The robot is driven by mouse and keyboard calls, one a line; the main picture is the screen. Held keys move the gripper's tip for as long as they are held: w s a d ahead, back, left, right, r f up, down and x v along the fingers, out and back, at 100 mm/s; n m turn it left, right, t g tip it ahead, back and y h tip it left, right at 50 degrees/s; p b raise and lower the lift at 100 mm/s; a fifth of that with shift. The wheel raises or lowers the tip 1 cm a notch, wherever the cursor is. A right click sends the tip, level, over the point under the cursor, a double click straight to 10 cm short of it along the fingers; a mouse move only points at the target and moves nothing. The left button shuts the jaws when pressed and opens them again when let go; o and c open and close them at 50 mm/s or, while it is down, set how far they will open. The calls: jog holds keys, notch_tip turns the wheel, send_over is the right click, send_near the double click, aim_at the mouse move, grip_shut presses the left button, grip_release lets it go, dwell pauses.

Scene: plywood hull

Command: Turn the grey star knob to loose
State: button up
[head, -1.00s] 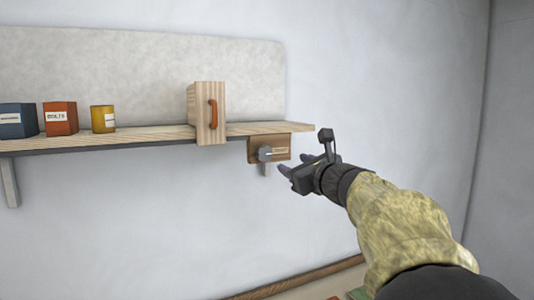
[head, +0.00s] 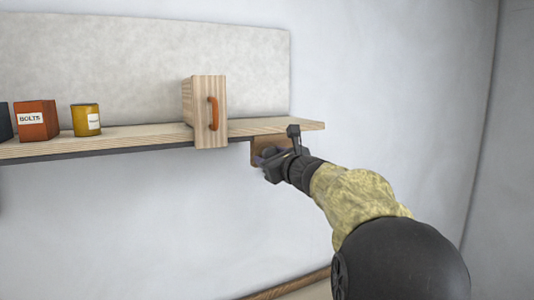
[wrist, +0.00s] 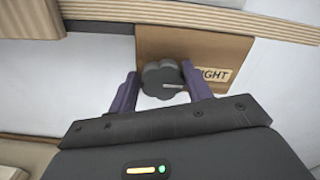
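The grey star knob (wrist: 160,78) sits on a brown wooden plate (wrist: 213,50) under the shelf's right end. A pale pointer line on the knob points right, towards a label (wrist: 212,74) on which "IGHT" can be read; its left end is hidden. My gripper (head: 263,160) is at the knob, with its two purple fingers open on either side of it. A small gap shows at the left finger; I cannot tell whether the right finger touches. In the head view my gripper hides most of the knob and part of the plate (head: 257,146).
The wooden shelf (head: 140,136) runs just above the knob. On it stand a wooden box (head: 204,95) with an orange handle, a yellow tin (head: 84,120) and a red bolts box (head: 36,122). The wall below the shelf is clear.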

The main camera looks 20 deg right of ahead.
jog(key=shift+w, duration=0.15)
jog(key=shift+s+d, duration=0.15)
jog(key=shift+s, duration=0.05)
jog(key=c, duration=0.6)
jog(key=shift+f+n+b, duration=0.15)
jog(key=shift+n+b, duration=0.15)
jog(key=shift+b, duration=0.3)
jog(key=n+b, duration=1)
jog(key=n, duration=0.1)
jog(key=n+b, duration=0.6)
jog(key=shift+w+f, duration=0.1)
jog(key=shift+f, duration=0.25)
jog(key=shift+n, duration=0.3)
